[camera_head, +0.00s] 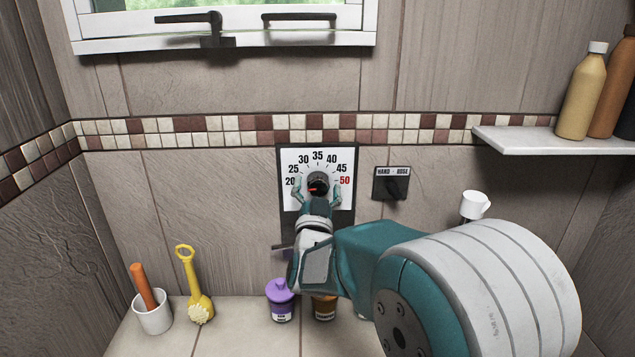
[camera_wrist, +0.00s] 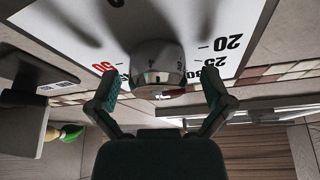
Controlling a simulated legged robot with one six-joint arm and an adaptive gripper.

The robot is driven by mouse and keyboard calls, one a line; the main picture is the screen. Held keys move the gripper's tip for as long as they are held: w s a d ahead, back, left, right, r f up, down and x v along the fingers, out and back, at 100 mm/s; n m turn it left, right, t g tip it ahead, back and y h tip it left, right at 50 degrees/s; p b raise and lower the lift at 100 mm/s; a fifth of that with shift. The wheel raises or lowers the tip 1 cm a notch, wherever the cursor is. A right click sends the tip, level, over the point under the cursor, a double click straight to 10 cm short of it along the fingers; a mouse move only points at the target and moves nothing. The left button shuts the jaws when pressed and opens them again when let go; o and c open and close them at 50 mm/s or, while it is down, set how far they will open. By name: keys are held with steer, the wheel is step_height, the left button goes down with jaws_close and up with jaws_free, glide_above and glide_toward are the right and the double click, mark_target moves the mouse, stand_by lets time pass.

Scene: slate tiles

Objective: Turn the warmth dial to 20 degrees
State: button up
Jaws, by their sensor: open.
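The warmth dial is a white plate (camera_head: 289,203) on a dark backing on the tiled wall, numbered 20 at left, over 35 at the top, to a red 50 at right. Its round dark knob (camera_head: 317,179) is in the middle, with a red mark low on its left part; the exact setting is hard to read. My gripper (camera_head: 316,190) is open, its fingers on either side of the knob. In the wrist view the scale is upside down and the knob (camera_wrist: 158,62) stands between the fingertips (camera_wrist: 162,85), with gaps on both sides.
A hand/hose switch (camera_head: 391,184) is right of the dial. A shelf (camera_head: 550,142) with bottles is at far right. Below stand a purple jar (camera_head: 281,302), a brown jar (camera_head: 324,308), a yellow brush (camera_head: 195,290) and a white cup (camera_head: 153,315). A window (camera_head: 220,40) is above.

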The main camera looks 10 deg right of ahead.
steer(key=shift+c, duration=0.3)
steer(key=c, duration=1.1)
steer(key=shift+o, duration=0.2)
steer(key=shift+r+m+g+h, duration=0.1)
steer(key=shift+m+g+h, duration=0.2)
steer(key=shift+m+h, duration=0.35)
steer(key=o, duration=1.1)
steer(key=shift+w, duration=0.1)
